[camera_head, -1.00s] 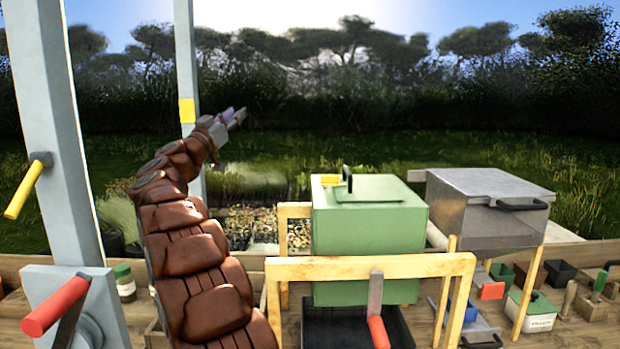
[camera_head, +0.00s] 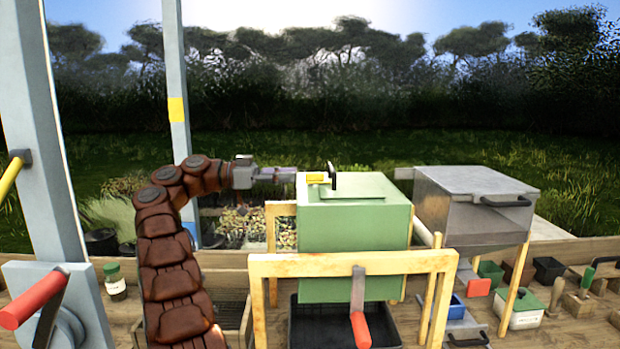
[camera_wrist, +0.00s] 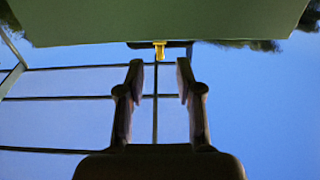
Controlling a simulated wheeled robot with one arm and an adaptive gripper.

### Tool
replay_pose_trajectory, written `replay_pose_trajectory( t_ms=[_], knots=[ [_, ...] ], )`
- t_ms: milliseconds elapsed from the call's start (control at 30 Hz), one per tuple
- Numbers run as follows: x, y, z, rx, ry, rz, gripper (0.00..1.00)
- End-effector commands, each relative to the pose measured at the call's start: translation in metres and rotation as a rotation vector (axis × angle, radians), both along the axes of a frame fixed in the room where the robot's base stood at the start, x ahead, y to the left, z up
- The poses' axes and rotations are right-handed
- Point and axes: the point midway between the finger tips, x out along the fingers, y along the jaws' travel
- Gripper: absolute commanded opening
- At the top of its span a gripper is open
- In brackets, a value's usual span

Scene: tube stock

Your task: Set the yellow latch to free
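The yellow latch (camera_head: 315,178) sits at the top left edge of the green box (camera_head: 350,225), beside an upright black handle. It also shows in the wrist view (camera_wrist: 159,49), small and just past the fingertips, under the edge of the green surface. My gripper (camera_head: 290,175) is level with the latch, to its left, pointing right. In the wrist view its two fingers (camera_wrist: 160,75) are apart with nothing between them, and the latch lines up with the gap. The gripper looks close to the latch, but I cannot tell whether it touches.
A wooden frame (camera_head: 350,264) with a red-handled lever (camera_head: 361,328) stands before the green box. A grey metal box (camera_head: 475,210) is to the right. A blue-grey post (camera_head: 50,150) with a red-handled crank (camera_head: 30,298) stands at left. Small containers fill the bench at right.

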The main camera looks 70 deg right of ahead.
Motion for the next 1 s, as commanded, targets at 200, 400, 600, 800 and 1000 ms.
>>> replay_pose_trajectory(
  t_ms=[200, 400, 600, 800, 1000],
  knots=[
    [-0.026, -0.011, -0.003, 0.002, -0.001, -0.001, 0.35],
    [-0.047, -0.021, -0.001, -0.001, 0.000, 0.003, 0.35],
    [-0.058, -0.026, -0.001, 0.000, 0.000, 0.002, 0.35],
    [-0.060, -0.027, 0.000, -0.001, 0.001, 0.003, 0.35],
    [-0.060, -0.027, 0.000, -0.001, 0.001, 0.003, 0.27]
  ],
)
